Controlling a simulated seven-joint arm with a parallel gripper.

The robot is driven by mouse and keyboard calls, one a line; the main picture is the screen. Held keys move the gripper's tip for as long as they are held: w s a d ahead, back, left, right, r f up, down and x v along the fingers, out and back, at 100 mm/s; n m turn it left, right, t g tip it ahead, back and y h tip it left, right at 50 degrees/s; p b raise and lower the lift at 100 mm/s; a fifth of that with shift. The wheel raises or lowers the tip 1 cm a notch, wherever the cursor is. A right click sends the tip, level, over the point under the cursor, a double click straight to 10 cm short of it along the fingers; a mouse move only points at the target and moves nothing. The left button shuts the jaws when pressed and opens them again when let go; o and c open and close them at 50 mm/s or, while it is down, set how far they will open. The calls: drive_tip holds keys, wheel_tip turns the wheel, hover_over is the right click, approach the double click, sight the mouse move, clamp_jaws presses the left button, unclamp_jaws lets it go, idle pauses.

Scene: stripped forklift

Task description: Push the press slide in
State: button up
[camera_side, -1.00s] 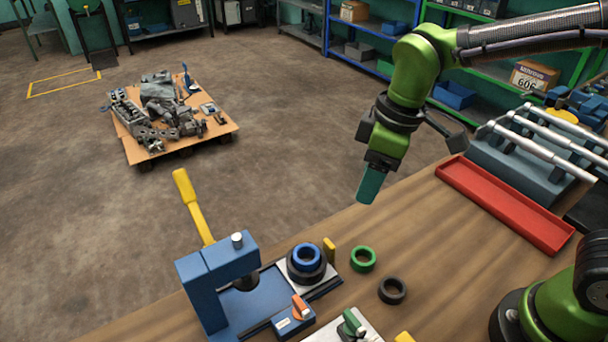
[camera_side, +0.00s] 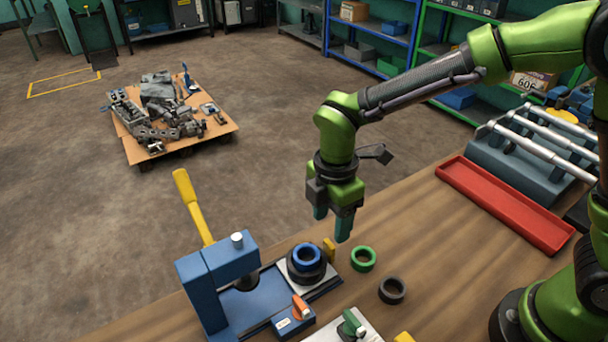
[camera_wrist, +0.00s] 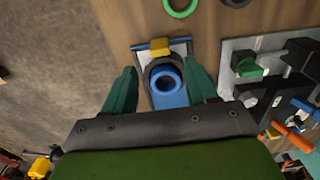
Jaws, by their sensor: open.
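The press slide (camera_side: 318,289) is a silver plate on the blue press bed, pulled out to the right of the blue press (camera_side: 218,270). A black ring with a blue ring (camera_side: 306,256) inside it sits on the plate. A yellow tab (camera_side: 329,250) stands at the slide's outer end. My gripper (camera_side: 331,226) is open and empty, pointing down above the tab end of the slide. In the wrist view, my fingers (camera_wrist: 161,76) are either side of the blue ring (camera_wrist: 166,81), with the yellow tab (camera_wrist: 158,45) beyond it. No contact is visible.
A green ring (camera_side: 363,259) and a dark ring (camera_side: 392,291) lie right of the slide. An orange-handled switch (camera_side: 297,313) and a plate with a green knob (camera_side: 352,324) are in front. The press's yellow lever (camera_side: 194,205) rises behind. A red tray (camera_side: 505,203) lies far right.

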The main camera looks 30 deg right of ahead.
sight(329, 243)
wheel_tip(329, 243, down, 8)
drive_tip(key=shift+r, duration=0.1)
drive_tip(key=shift+c, duration=0.3)
clamp_jaws()
